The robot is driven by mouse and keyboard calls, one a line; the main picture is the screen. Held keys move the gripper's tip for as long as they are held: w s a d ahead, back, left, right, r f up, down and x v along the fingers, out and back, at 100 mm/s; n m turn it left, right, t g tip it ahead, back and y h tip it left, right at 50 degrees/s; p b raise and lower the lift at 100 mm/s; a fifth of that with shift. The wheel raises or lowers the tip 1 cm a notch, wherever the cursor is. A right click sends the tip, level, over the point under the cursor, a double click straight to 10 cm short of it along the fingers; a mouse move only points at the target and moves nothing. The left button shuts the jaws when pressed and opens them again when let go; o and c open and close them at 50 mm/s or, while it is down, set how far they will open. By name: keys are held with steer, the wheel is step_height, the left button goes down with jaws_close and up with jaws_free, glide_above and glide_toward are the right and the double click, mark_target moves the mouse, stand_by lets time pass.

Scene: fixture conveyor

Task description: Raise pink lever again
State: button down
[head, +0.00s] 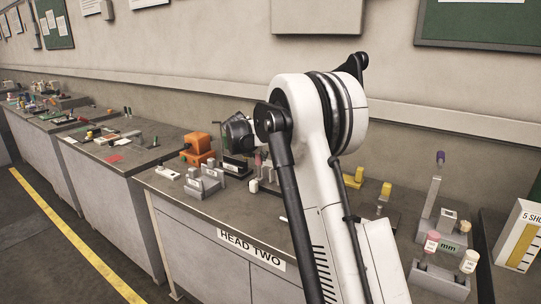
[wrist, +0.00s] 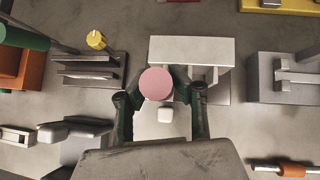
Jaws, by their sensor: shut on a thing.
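The pink lever's round knob (wrist: 157,84) shows from above in the middle of the wrist view. My gripper (wrist: 158,92) has its two dark fingers on either side of the knob, shut on it. The lever's shaft and pivot are hidden under the knob and fingers. A pale grey bracket or block (wrist: 190,50) stands just beyond the knob. In the head view my arm covers much of the bench, and a small pink part (head: 258,158) shows beside the dark wrist; the fingers are not clear there.
A small white block (wrist: 165,115) lies between the fingers, below the knob. A slotted grey fixture (wrist: 88,72) with a yellow knob (wrist: 96,40) stands at left, another grey fixture (wrist: 285,78) at right. An orange box (head: 198,147) is on the bench (head: 160,186).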

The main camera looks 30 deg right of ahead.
stand_by(0.4)
steer(key=c, duration=1.5)
jaws_free()
steer(key=shift+o, duration=0.2)
steer(key=shift+a, duration=0.1)
steer(key=v, duration=1.2)
